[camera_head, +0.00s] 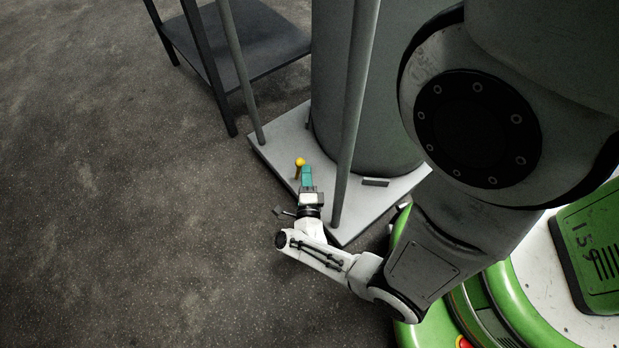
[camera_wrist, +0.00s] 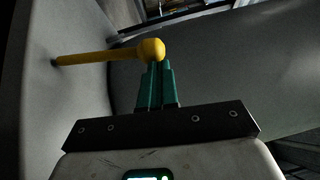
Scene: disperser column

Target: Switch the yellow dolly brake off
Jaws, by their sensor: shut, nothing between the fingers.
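The yellow dolly brake (camera_head: 299,163) is a short lever with a round knob, standing up from the light grey dolly plate (camera_head: 270,150) near its left edge. My gripper (camera_head: 307,170), with teal fingers, is beside the knob, just to its right in the head view. In the wrist view the brake (camera_wrist: 105,56) runs across from its base at left to the knob, which sits right at the tips of my shut fingers (camera_wrist: 159,66). I cannot tell whether they touch. Nothing is between the fingers.
A large grey cylinder (camera_head: 335,90) stands on the dolly. Grey upright posts (camera_head: 355,110) rise from the plate close to my gripper. A dark shelf rack (camera_head: 245,45) stands behind at upper left. The floor (camera_head: 120,220) on the left is clear.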

